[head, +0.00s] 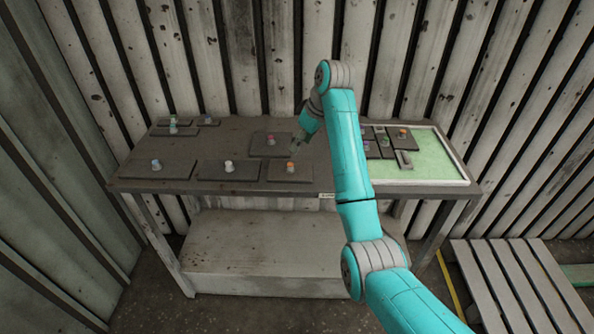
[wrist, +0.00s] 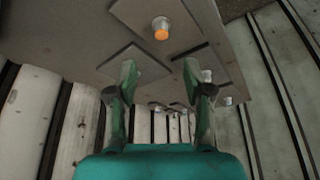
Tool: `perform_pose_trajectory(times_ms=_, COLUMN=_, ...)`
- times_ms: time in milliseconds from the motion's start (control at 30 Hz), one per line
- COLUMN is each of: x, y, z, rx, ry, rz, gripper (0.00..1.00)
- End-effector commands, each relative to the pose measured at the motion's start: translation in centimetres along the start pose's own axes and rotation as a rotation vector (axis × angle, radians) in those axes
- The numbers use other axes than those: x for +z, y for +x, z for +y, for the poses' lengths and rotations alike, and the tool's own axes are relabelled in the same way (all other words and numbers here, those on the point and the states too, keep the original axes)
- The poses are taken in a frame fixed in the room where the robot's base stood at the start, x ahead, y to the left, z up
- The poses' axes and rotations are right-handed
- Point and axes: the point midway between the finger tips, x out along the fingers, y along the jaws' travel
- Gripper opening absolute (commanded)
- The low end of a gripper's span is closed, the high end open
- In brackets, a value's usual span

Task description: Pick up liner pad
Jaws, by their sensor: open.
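Several flat dark pads with small knobs lie on the table; I cannot tell by look which one is the liner pad. One with an orange knob (head: 290,166) lies at the front edge; its orange knob also shows in the wrist view (wrist: 161,30). Another with a pale knob (head: 228,166) lies to its left, and one with a reddish-purple knob (head: 271,140) lies behind. My gripper (head: 296,148) is above the table near these pads. In the wrist view my gripper (wrist: 160,72) has its fingers wide apart, with nothing between them.
The grey table (head: 215,142) stands against a plank wall. More pads with knobs lie at its left end. A green-surfaced tray (head: 425,172) at the right holds several small dark pieces. A low box (head: 285,250) is under the table, and a slatted pallet (head: 510,285) lies at right.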

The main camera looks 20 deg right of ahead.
Motion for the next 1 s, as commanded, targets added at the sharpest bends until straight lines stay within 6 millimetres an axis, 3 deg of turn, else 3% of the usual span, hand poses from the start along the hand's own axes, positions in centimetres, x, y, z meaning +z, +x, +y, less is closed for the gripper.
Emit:
perform_pose_trajectory(times_ms=300, x=0.1, y=4.5, z=-0.1, rx=-0.003, ry=0.0, rz=-0.002, gripper=0.51)
perform_pose_trajectory(times_ms=533, x=0.1, y=5.9, z=-0.1, rx=-0.002, ry=0.0, rz=-0.001, gripper=0.51)
perform_pose_trajectory(times_ms=833, x=0.1, y=9.8, z=-0.3, rx=-0.002, ry=0.001, rz=-0.002, gripper=0.51)
perform_pose_trajectory(times_ms=1000, x=0.1, y=10.5, z=-0.3, rx=-0.001, ry=0.0, rz=0.0, gripper=0.51)
